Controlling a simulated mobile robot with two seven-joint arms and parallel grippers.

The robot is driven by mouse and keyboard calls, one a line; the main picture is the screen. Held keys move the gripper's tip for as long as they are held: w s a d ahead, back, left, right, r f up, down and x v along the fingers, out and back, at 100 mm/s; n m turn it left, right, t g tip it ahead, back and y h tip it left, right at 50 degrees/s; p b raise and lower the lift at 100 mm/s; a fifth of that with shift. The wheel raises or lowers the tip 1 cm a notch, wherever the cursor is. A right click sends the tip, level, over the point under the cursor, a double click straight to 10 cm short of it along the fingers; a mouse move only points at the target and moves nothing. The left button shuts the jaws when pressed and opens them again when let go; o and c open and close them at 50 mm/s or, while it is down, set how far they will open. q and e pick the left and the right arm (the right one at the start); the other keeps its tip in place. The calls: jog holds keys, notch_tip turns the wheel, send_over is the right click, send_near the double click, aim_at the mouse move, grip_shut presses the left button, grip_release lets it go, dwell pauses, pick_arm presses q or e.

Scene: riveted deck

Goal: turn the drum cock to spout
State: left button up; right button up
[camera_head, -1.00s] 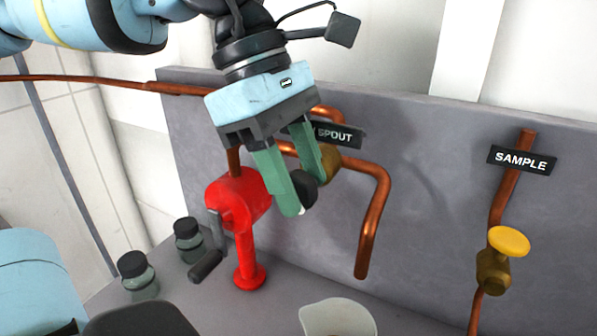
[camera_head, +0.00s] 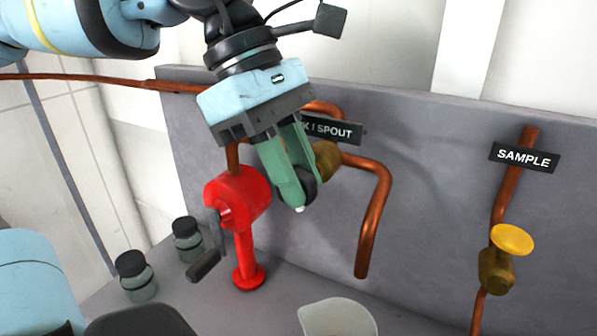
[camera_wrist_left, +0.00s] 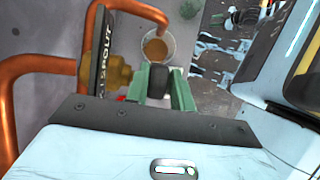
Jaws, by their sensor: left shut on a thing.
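The drum cock has a brass body (camera_head: 326,158) on a copper pipe, with a black handle (camera_head: 309,185) facing me. My left gripper (camera_head: 302,193) is shut on this handle, its green fingers on both sides. In the left wrist view the black handle (camera_wrist_left: 157,80) sits between the fingers, with the brass body (camera_wrist_left: 118,73) to its left. A black label (camera_head: 332,130) above the cock reads "SPOUT" at its right end; its left end is hidden by my gripper. The copper spout (camera_head: 373,220) bends down to the right of the cock. My right gripper is not in view.
A red hand pump (camera_head: 238,200) with a crank stands close left of the gripper. Two dark-capped jars (camera_head: 187,240) stand further left. A pale beaker (camera_head: 338,318) is at the front. A yellow-knobbed sample valve (camera_head: 511,240) is at right, under a "SAMPLE" label (camera_head: 524,157).

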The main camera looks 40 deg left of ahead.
pick_arm(q)
jog(key=h+b, duration=0.2)
jog(key=h, duration=0.1)
jog(key=shift+a+f+t+b, duration=0.2)
jog(key=shift+a+t+b, duration=0.1)
jog(key=shift+t, duration=0.1)
jog(key=h+b, duration=0.1)
jog(key=t+h+b, duration=0.1)
jog(key=h+b, duration=0.1)
jog(key=shift+a+f+h, duration=0.1)
jog(key=shift+a+h, duration=0.2)
jog(key=shift+s+a+h+b, duration=0.1)
jog(key=shift+a+h+b, duration=0.05)
jog(key=shift+h+b, duration=0.8)
jog(key=shift+t+h+b, duration=0.4)
jog(key=shift+h+b, duration=0.15)
jog(key=shift+h, duration=0.2)
jog(key=o, duration=0.9)
jog(key=shift+a, duration=0.1)
jog(key=shift+o, duration=0.4)
jog(key=shift+s, duration=0.1)
